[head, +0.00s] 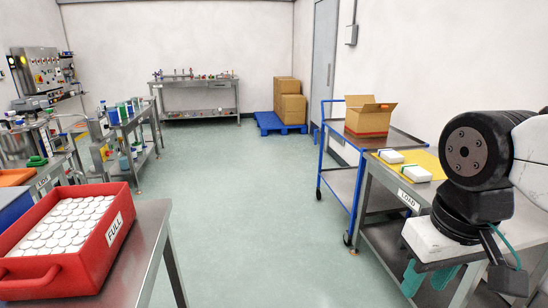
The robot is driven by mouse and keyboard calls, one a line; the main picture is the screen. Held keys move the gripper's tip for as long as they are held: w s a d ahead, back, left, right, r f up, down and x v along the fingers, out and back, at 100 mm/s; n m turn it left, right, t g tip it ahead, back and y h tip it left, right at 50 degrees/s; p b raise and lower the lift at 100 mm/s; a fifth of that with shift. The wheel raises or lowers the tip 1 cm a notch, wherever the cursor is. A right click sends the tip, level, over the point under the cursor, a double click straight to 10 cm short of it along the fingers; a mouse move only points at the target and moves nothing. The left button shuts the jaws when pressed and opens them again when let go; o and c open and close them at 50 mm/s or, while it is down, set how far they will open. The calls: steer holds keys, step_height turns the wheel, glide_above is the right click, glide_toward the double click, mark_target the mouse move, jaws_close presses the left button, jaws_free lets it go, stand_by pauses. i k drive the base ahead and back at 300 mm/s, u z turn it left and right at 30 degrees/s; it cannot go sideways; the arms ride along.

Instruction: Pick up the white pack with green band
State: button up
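Two small white packs lie on the yellow mat (429,160) on the bench marked LOAD, at the right of the head view. The farther white pack (391,156) has a thin dark greenish line at its left end. My gripper (428,285) hangs at the lower right, in front of the bench and nearer to me than the packs. Its two teal fingers point down and stand apart, with nothing visible between them. My arm covers the right part of the bench.
A blue-framed cart (342,184) with an open cardboard box (368,118) stands behind the bench. A red crate of white caps (118,222), marked FULL, sits on a table at the left. The middle floor is clear. Boxes on a blue pallet (280,124) stand at the back.

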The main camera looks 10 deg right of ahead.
mark_target(416, 174)
steer(key=i, duration=2.05)
steer(key=z, duration=1.25)
steer(key=i, duration=0.5)
steer(key=u, duration=0.05)
